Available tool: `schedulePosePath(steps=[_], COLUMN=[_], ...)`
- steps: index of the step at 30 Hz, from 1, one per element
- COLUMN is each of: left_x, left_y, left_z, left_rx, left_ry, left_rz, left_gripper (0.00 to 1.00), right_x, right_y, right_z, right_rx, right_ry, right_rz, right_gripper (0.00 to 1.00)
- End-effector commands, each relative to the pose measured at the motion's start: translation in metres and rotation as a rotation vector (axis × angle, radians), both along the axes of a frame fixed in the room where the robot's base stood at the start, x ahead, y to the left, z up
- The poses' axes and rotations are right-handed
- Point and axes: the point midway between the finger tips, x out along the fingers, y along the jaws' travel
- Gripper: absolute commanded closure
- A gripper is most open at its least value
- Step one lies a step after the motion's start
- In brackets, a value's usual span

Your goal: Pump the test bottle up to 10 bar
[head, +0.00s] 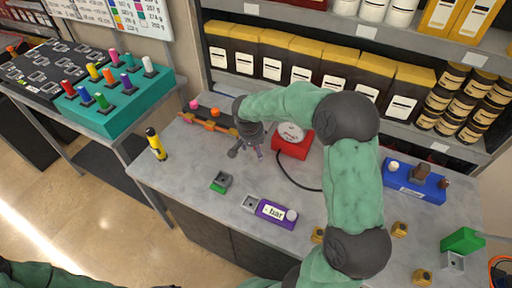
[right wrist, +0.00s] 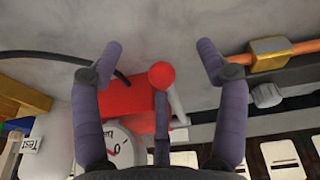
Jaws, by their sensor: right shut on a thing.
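The red pump (head: 291,146) stands on the grey workbench with a round white gauge (head: 291,132) and a black hose. In the right wrist view the pump's red ball knob (right wrist: 161,75) lies between the fingers, and the gauge (right wrist: 122,148) is partly hidden. A white rounded thing (right wrist: 59,143) with a "Test" label (right wrist: 32,145) shows at the left edge. In the head view my arm hides that area. My left gripper is out of view.
A blue holder (head: 414,182) is at the right. Shelves with labelled boxes rise behind. The front left of the bench is mostly clear.

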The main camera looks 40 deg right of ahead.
Motion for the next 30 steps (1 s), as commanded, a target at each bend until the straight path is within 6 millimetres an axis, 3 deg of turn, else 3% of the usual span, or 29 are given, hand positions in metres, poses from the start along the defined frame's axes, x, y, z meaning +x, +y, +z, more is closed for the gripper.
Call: schedulePosePath(steps=[2,12,18,30], left_x=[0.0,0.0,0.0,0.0], left_y=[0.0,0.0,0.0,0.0], left_z=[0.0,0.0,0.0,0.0], left_rx=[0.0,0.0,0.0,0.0], left_ry=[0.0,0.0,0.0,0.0], left_rz=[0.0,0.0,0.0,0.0], left_gripper=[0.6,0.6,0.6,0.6], right_x=[-0.002,-0.006,-0.009,-0.011], right_y=[0.005,0.018,0.023,0.025], right_z=[0.005,0.073,0.101,0.113], right_rx=[0.005,0.0,0.001,-0.001], right_ry=[0.007,-0.003,-0.004,-0.002], right_rz=[0.003,0.002,0.0,-0.002], right_gripper=[0.41,0.41,0.41,0.41])
